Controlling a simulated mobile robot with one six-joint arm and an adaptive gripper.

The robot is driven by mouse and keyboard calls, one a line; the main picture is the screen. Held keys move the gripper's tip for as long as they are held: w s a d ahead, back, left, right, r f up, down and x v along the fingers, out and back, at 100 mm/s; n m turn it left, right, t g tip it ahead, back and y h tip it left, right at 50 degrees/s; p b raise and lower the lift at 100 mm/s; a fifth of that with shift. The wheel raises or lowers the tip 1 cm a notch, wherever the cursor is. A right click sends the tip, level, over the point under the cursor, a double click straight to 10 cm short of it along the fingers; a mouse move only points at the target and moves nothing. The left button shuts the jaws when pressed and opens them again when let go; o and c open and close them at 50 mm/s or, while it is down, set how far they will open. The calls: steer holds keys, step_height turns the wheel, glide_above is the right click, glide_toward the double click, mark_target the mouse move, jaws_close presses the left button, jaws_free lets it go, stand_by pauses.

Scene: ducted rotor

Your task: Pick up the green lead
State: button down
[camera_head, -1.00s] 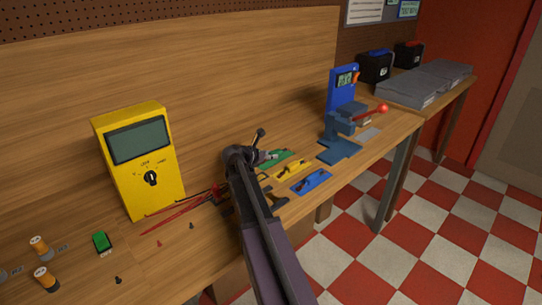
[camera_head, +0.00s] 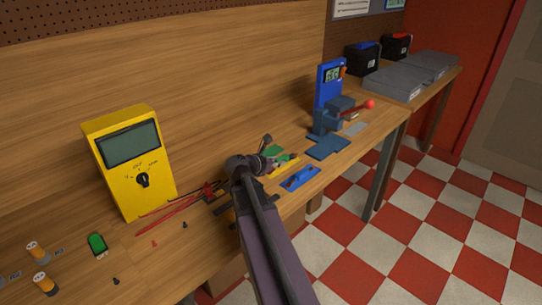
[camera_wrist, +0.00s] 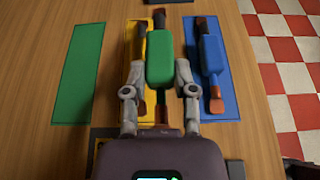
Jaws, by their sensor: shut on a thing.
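The green lead (camera_wrist: 160,52) has a green body with a dark end and a brown tip. In the wrist view my gripper (camera_wrist: 159,76) is shut on its body, one finger on each side. The held lead partly covers the yellow mat (camera_wrist: 129,92) and the yellow lead on it. The green mat (camera_wrist: 78,75), left of the gripper, is bare. In the head view my gripper (camera_head: 280,161) is over the mats. My arm hides part of the bench there.
A blue lead (camera_wrist: 211,60) lies on the blue mat (camera_wrist: 228,104), close right of the gripper. A yellow multimeter (camera_head: 131,162) with red probes stands left. A blue press-like tool (camera_head: 330,95) stands behind right. Red-and-white floor lies beyond the bench's right edge.

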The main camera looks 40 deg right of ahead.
mark_target(281, 181)
steer(key=shift+s+a+r, duration=0.1)
steer(key=shift+s+a, duration=0.1)
steer(key=shift+s, duration=0.6)
steer(key=shift+s+a+r, duration=0.1)
steer(key=shift+s+a, duration=0.05)
steer(key=shift+s, duration=0.65)
step_height(281, 181, up, 6)
steer(key=p, duration=0.6)
steer(key=shift+f, duration=0.1)
steer(key=shift+s, duration=0.1)
